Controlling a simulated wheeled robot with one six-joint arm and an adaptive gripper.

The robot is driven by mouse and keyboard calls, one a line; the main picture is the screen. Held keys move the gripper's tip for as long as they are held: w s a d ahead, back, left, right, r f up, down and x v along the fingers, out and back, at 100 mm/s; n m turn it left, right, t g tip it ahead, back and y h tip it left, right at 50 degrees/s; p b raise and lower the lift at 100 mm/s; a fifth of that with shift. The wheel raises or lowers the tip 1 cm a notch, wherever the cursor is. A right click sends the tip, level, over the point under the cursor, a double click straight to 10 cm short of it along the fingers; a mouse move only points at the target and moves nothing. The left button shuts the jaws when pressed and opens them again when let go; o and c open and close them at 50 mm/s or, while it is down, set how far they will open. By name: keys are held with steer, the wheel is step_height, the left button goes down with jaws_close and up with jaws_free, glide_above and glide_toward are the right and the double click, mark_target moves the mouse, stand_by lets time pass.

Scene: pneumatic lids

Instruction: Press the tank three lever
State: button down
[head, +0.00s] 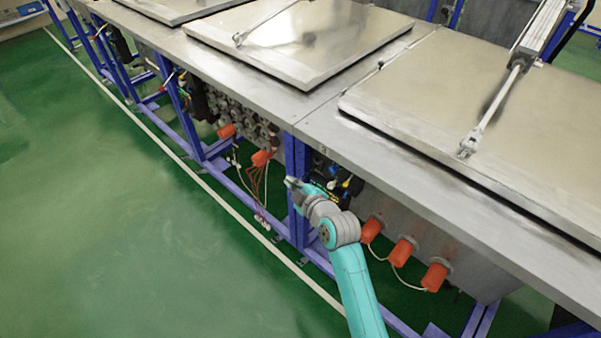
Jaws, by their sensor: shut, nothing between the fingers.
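The tank three bench section has a small "3" mark on the front edge of its steel top, and its lid (450,110) lies flat and closed. My gripper (291,183) is at the front of this section, beside the blue upright post and below the edge of the top. It is shut and looks empty, though its fingers are small in the picture. I cannot make out the tank three lever; it may be hidden by my gripper and wrist. Whether my gripper touches anything there cannot be told.
Dark valve parts with a yellow piece (346,183) sit under the top, right of my gripper. Orange caps (404,251) stick out from the tank below. Another closed lid (300,40) is on the left section. The green floor (110,220) at the left is clear.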

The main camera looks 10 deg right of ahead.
step_height(320, 180, down, 6)
steer(key=n+t+h, duration=0.1)
steer(key=n+t, duration=0.1)
steer(key=n, duration=0.1)
steer(key=shift+n, duration=0.4)
steer(key=shift+s+a, duration=0.1)
steer(key=shift+a, duration=0.1)
